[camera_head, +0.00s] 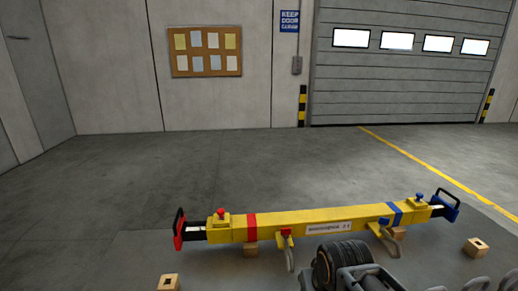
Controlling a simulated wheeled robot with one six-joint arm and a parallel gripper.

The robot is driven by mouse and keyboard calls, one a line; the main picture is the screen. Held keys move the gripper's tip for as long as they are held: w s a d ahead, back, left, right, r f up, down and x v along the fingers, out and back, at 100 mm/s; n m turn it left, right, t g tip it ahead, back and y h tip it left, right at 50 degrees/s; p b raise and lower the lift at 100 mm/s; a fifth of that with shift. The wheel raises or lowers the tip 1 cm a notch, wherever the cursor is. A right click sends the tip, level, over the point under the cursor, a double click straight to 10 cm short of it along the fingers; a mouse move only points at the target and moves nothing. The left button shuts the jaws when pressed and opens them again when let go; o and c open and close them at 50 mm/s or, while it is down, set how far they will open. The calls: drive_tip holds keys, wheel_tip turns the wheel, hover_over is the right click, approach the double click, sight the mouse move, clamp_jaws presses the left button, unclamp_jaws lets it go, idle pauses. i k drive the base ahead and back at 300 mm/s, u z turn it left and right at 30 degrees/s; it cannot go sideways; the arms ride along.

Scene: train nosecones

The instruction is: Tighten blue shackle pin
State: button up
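A yellow lifting beam (320,222) lies across the lower middle, resting on wooden blocks. A blue pin head (384,222) shows on its front side near the right end, with a grey shackle (390,241) hanging below it. How far the pin is screwed in is too small to tell. A red pin head (286,232) with a second grey shackle (291,257) sits left of the middle. No gripper fingers can be made out in this view.
Black ribbed and grey machinery (345,265) stands before the beam, cut off below; I cannot tell what it is. A red handle (179,229) and a blue handle (447,206) end the beam. Wooden blocks (477,247) (169,282) stand nearby. Floor behind is clear.

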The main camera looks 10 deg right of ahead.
sight(383, 222)
drive_tip(key=u, duration=2.35)
drive_tip(key=k, duration=1.45)
drive_tip(key=z, duration=2.25)
drive_tip(key=i, duration=0.5)
drive_tip(key=z, duration=0.1)
